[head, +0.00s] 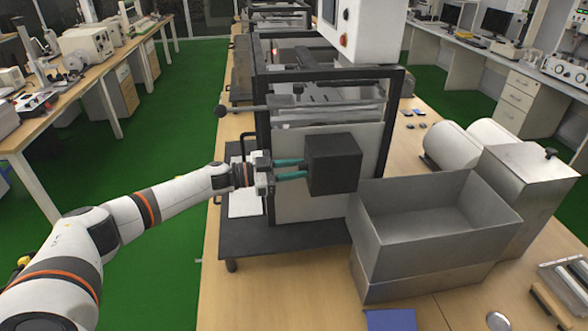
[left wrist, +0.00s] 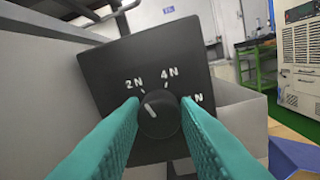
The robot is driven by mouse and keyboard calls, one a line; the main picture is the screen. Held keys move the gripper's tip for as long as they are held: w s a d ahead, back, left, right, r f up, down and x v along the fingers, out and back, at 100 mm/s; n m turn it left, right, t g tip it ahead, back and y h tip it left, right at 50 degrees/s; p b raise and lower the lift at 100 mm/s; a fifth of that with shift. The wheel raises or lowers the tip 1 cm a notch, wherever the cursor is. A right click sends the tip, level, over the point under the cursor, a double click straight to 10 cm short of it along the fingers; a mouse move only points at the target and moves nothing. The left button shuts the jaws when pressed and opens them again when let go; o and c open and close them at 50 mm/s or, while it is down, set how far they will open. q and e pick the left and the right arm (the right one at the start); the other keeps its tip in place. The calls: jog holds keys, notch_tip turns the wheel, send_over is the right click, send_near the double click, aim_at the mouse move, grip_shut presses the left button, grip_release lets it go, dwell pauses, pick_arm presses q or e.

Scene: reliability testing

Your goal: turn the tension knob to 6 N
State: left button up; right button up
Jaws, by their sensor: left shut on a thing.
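The black box (head: 333,163) with the tension knob is mounted on the front of the light-panelled machine; the knob is hidden in the head view. My left gripper (head: 304,169) reaches it from the left with teal fingers. In the left wrist view, the round black knob (left wrist: 160,115) sits between the fingertips, and the gripper is shut on it. Its white pointer line points up and left, toward the 2 N label (left wrist: 134,84). The 4 N label (left wrist: 170,73) is above, to the right. A third label at right is partly hidden by a finger; only its N shows. My right gripper is not in view.
An open metal bin (head: 435,235) stands just right of the black box. A metal box (head: 530,185) and white cylinders (head: 448,147) are beyond it. A lever with a dark ball (head: 221,111) sticks out left above my arm. A blue pad (head: 391,320) lies in front.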

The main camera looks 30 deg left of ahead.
pick_arm(q)
jog(key=shift+f, duration=0.1)
jog(key=shift+f+m+g+h+b, duration=0.15)
jog(key=shift+m+h+b, duration=0.15)
jog(key=shift+m+b, duration=5.05)
jog(key=shift+f+m+g+h+b, duration=0.15)
jog(key=shift+m+h+b, duration=0.15)
jog(key=shift+m+b, duration=5.05)
jog(key=shift+r+m+p, duration=0.1)
jog(key=shift+m+p, duration=0.25)
jog(key=shift+m, duration=0.25)
jog(key=o, duration=1)
jog(key=shift+a, duration=0.15)
